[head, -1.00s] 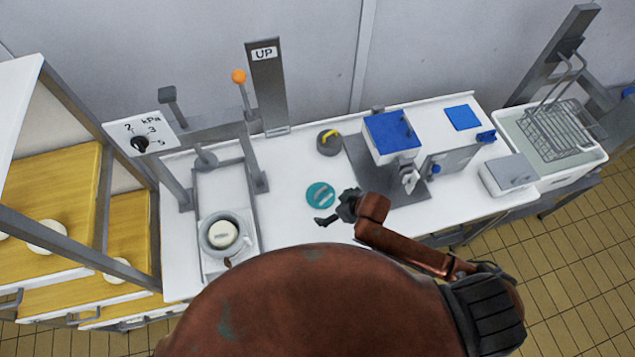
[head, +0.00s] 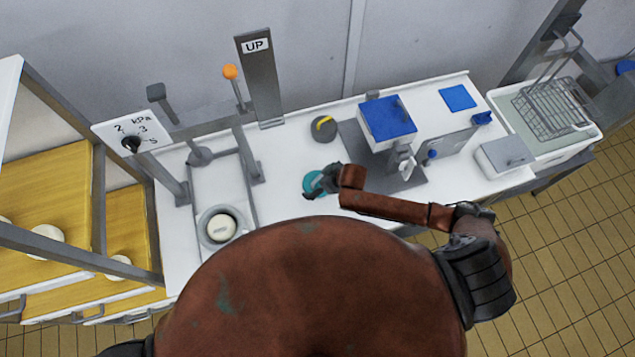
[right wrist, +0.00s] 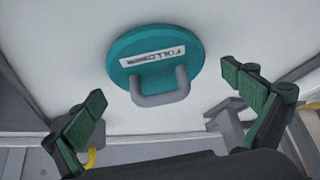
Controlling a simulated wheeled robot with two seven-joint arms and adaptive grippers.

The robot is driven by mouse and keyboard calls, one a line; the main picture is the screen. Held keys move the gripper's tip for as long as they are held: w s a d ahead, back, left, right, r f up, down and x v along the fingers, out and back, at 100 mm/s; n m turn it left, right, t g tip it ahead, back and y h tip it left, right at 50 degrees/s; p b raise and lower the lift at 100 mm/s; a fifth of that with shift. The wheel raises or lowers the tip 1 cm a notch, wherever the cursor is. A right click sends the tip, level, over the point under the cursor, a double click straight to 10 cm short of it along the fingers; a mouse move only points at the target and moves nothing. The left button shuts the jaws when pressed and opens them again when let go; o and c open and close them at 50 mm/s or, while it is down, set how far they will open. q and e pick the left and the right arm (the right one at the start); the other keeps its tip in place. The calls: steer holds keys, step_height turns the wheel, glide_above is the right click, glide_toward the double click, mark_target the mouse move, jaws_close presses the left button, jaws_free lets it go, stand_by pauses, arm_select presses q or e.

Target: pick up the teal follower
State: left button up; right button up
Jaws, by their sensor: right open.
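The teal follower (head: 312,184) is a round disc lying on the white counter. In the head view my right gripper (head: 322,186) is over it and hides part of it. The right wrist view shows the whole follower (right wrist: 155,55), with a white label strip and a grey loop handle (right wrist: 160,88). There my right gripper (right wrist: 165,110) is open, with green-padded fingers spread to either side below the disc. Nothing is between the fingertips, and the handle stands a little ahead of them. My left gripper is not in view.
A grey round piece with a yellow handle (head: 324,128) stands behind the follower. A blue-topped device (head: 388,122) stands to the right. A press frame with a pale round piece in a grey ring (head: 219,228) stands left. White counter (head: 285,160) lies bare between.

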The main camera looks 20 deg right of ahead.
steer(key=shift+w+f, duration=0.1)
steer(key=c, duration=1.2)
steer(key=shift+c, duration=0.2)
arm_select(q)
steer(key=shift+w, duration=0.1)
